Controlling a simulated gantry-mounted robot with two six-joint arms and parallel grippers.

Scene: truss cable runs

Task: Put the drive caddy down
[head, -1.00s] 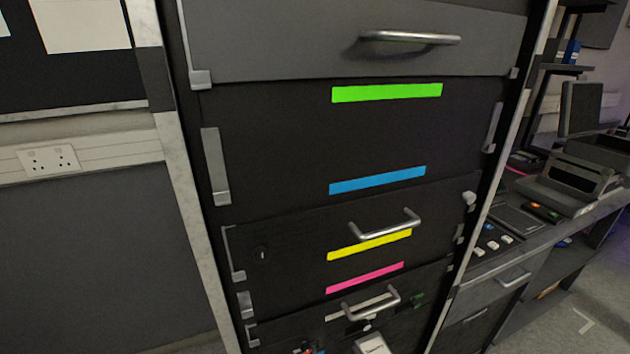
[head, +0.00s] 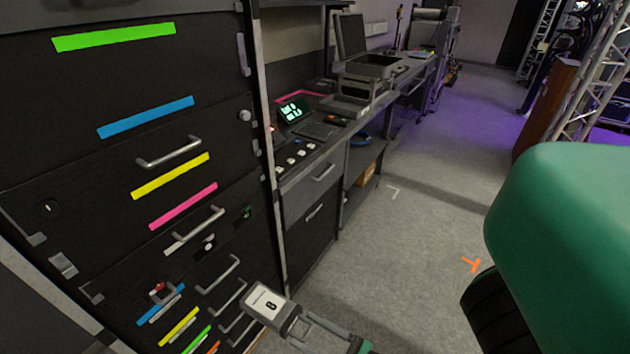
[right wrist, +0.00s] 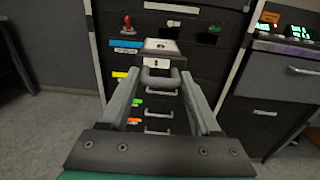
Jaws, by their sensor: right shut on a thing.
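The drive caddy (head: 264,303) is a small grey block with a white label bearing a dark mark. It shows at the bottom of the head view, in front of the rack's lower part. My right gripper (head: 298,325) is shut on the caddy's handle end. In the right wrist view the caddy (right wrist: 161,46) lies beyond the fingertips, and its grey handle (right wrist: 160,81) is between the fingers of my right gripper (right wrist: 160,80). The caddy appears held clear of the rack front. My left gripper is not in view.
The black rack (head: 60,150) has several handled drawers and coloured strips. To its right, a worktop (head: 318,146) carries a lit green display (head: 292,111), small switches and an open case (head: 365,66). Grey floor (head: 400,250) is open to the right of the worktop.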

